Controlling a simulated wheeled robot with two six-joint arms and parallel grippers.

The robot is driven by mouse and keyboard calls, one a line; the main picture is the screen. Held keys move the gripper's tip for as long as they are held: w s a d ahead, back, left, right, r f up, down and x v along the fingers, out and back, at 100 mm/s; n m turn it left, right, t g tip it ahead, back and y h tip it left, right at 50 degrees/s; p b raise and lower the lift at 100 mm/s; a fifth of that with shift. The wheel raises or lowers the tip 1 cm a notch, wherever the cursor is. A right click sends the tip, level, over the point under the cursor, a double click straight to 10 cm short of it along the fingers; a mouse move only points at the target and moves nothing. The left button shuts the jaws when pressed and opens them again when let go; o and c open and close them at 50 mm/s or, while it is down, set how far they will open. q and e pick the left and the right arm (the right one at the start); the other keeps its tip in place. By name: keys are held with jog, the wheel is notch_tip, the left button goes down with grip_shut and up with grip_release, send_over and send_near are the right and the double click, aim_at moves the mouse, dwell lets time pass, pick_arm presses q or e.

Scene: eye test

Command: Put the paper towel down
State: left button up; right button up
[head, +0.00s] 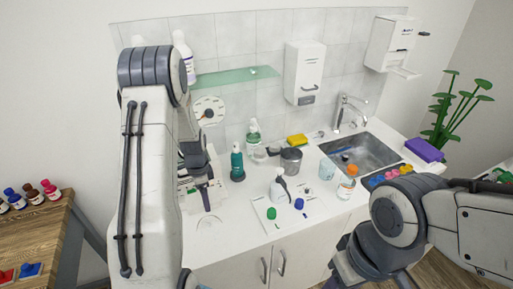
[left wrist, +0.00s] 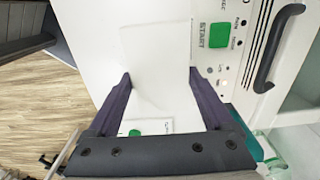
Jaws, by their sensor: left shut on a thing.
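My left gripper (head: 204,197) is over the left part of the white counter (head: 235,262), in front of a white device. In the left wrist view its two dark fingers (left wrist: 160,78) stand apart, with the white paper towel (left wrist: 154,50) between them. The towel is a pale, flat sheet, hard to tell from the white counter behind it. In the head view a pale sheet, seemingly the towel (head: 207,228), shows just below the fingers. I cannot tell whether it touches the counter. My right arm comes in at the lower right, and its fingers are not visible.
The device has a green START button (left wrist: 219,35) and a dark handle (left wrist: 277,50). A green bottle (head: 237,163) stands right of my gripper. A spray bottle (head: 279,186), a metal pot (head: 291,160) and the sink (head: 372,152) are farther right. The counter's front left is clear.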

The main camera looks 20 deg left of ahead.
pick_arm(q)
jog(key=d+n, duration=0.1)
jog(key=d, duration=0.2)
jog(key=d+f+n+b, duration=0.1)
jog(key=d+n, duration=0.1)
jog(key=d, duration=0.1)
jog(key=d+f+n, duration=0.1)
jog(key=d, duration=0.2)
jog(key=shift+s+d, duration=0.2)
jog(key=shift+s, duration=0.1)
jog(key=s+d+n, duration=0.1)
jog(key=d, duration=0.1)
jog(key=s+d+f+n+b, duration=0.1)
jog(key=d+n, duration=0.1)
jog(key=d, duration=0.1)
jog(key=s+d+n, duration=0.1)
jog(key=d+n, duration=0.1)
jog(key=d, duration=0.1)
jog(key=shift+f+b, duration=0.3)
jog(key=shift+s+d+n, duration=0.15)
jog(key=shift+d+n, duration=0.15)
jog(key=shift+d, duration=0.1)
